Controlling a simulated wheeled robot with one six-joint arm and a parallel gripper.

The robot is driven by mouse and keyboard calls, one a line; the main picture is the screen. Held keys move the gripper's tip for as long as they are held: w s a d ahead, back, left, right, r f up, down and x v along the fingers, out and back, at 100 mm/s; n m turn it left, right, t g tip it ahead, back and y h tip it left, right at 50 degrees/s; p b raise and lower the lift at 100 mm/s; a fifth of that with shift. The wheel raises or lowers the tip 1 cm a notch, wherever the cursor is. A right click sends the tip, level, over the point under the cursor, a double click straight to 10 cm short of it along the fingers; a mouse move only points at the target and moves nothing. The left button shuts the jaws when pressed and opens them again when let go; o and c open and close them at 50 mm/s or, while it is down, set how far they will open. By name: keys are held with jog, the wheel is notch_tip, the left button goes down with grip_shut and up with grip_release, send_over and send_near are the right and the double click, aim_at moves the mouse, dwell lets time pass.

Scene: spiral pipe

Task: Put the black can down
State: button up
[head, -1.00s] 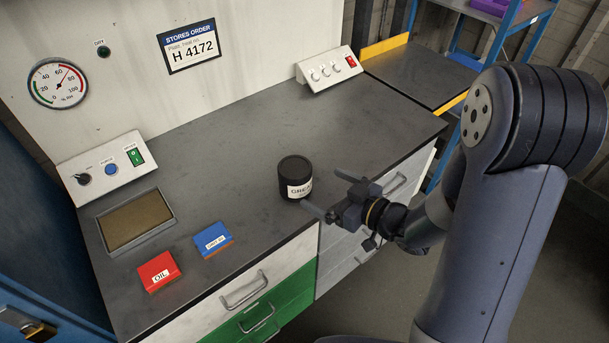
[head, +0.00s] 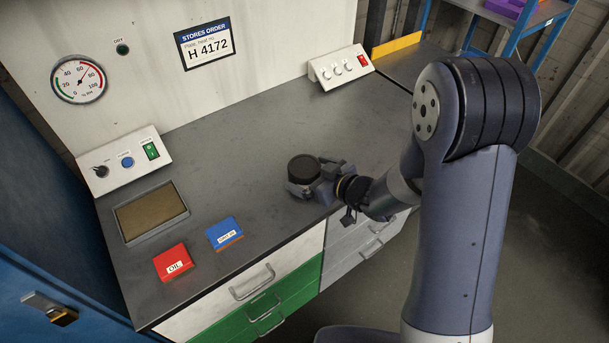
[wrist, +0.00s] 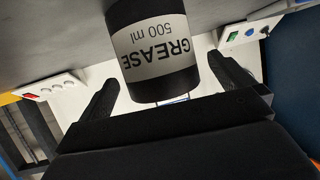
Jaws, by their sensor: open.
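The black can (head: 304,166) stands upright on the grey worktop near its front edge. In the wrist view the can (wrist: 152,50) shows upside down, with a white label reading GREASE 500 ml. My gripper (head: 318,182) is at the can from the front right. In the wrist view my gripper (wrist: 165,88) is open, with one finger on each side of the can. A gap shows between each finger and the can there. In the head view the gripper hides the can's lower part and label.
A red OIL box (head: 173,263) and a blue box (head: 225,234) lie on the worktop (head: 240,135) to the left. A shallow tray (head: 187,210) lies behind them. Switch boxes (head: 125,162) (head: 341,68) stand along the back. The worktop behind the can is clear.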

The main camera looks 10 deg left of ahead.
jog(key=shift+x, duration=1.3)
jog(key=shift+c, duration=0.2)
jog(key=shift+r, duration=0.1)
jog(key=c, duration=1.5)
